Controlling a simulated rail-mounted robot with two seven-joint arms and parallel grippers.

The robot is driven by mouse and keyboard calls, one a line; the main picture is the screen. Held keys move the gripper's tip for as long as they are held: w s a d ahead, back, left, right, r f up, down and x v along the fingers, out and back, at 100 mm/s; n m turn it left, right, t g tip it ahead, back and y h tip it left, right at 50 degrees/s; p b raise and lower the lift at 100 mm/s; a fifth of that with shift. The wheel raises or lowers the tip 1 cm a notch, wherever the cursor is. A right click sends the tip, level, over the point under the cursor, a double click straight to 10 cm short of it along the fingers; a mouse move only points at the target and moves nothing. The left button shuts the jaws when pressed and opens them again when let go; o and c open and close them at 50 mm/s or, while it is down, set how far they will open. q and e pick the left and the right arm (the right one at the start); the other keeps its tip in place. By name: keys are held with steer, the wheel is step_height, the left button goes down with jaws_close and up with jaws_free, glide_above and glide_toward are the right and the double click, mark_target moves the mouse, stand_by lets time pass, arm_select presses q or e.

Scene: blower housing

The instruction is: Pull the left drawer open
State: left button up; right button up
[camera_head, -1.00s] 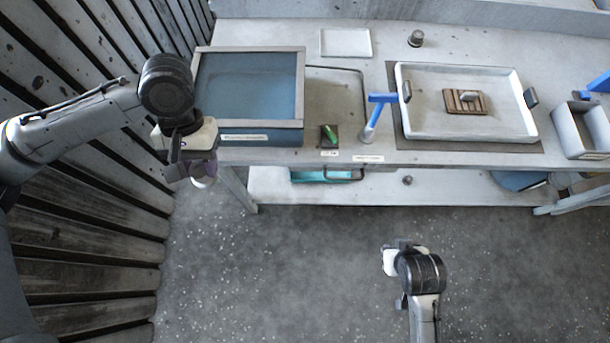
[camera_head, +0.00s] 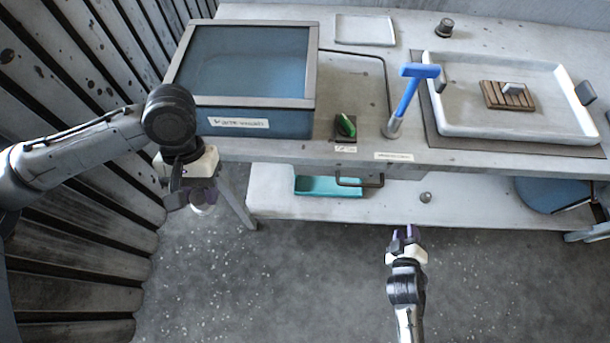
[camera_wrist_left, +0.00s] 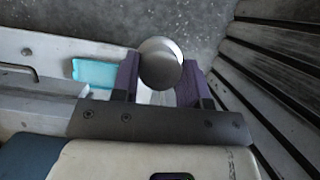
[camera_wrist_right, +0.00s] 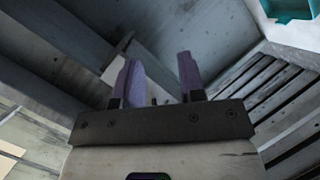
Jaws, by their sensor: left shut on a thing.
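The left drawer's dark bar handle (camera_head: 360,179) sticks out under the bench's front edge. The drawer front is mostly hidden beneath the top. The handle also shows at the left of the left wrist view (camera_wrist_left: 18,69). My left gripper (camera_head: 196,196) is left of the bench's front corner, away from the handle. My right gripper (camera_head: 403,234) is in front of the bench, below and right of the handle. Its fingers (camera_wrist_right: 160,78) are apart and empty.
A glass-topped blue box (camera_head: 250,124), a green switch (camera_head: 345,125), a blue-handled tool (camera_head: 410,95) and a white tray (camera_head: 470,128) stand on the bench. A teal container (camera_head: 320,187) is on the lower shelf. Dark slats (camera_head: 60,230) line the left side.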

steer(key=w+a+r+n+t+y, duration=0.1)
steer(key=a+r+n+t+y, duration=0.1)
steer(key=a+n+t+y, duration=0.35)
steer(key=n+y, duration=0.5)
steer(key=n, duration=0.4)
glide_toward(361, 185)
steer(key=x, duration=0.6)
steer(key=b+x, duration=0.1)
steer(key=x, duration=0.3)
steer(key=shift+f, duration=0.3)
jaws_close()
